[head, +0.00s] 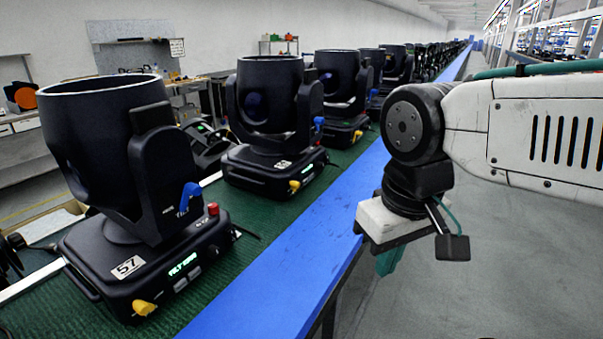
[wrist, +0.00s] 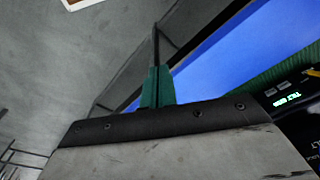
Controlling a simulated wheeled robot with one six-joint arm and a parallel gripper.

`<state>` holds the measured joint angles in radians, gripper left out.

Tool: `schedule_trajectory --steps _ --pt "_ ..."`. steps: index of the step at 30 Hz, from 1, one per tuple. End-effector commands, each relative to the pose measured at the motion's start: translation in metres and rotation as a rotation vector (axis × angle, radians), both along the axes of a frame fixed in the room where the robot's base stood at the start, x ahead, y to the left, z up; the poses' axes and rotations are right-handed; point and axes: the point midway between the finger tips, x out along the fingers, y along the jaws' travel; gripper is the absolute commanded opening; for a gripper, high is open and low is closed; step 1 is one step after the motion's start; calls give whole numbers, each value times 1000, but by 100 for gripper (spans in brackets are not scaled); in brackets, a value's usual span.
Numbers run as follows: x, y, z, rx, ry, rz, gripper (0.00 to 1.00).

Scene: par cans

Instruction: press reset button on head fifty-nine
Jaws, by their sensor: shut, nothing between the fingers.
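The nearest moving head (head: 110,190) stands at the front left with a plate reading 57. It has a lit green display (head: 182,264) and a red button (head: 213,209) on its base. Behind it stands a second head (head: 270,120), whose plate is too small to read surely, and then a third head (head: 342,80). I cannot read 59 on any plate. My gripper (head: 388,262) points down at the right, beyond the blue strip's edge, apart from all heads. Its teal fingers are shut and empty in the wrist view (wrist: 157,88). A lit display (wrist: 282,101) shows at that view's right.
The heads stand in a long row on a green mat (head: 260,225) with a blue strip (head: 285,265) along its right edge. Grey floor (head: 470,290) lies open on the right. Shelving (head: 550,40) runs along the far right. A workbench (head: 190,85) stands at the left back.

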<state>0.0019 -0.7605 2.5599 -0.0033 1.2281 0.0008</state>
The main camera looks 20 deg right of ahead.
Motion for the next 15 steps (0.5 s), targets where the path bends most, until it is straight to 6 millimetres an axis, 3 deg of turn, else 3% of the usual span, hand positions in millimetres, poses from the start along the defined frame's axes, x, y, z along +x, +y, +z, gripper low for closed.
schedule_trajectory --steps 11,15 --pt "0 0 0 2 0 -2 0" --pt "13 6 -2 60 3 -47 0"
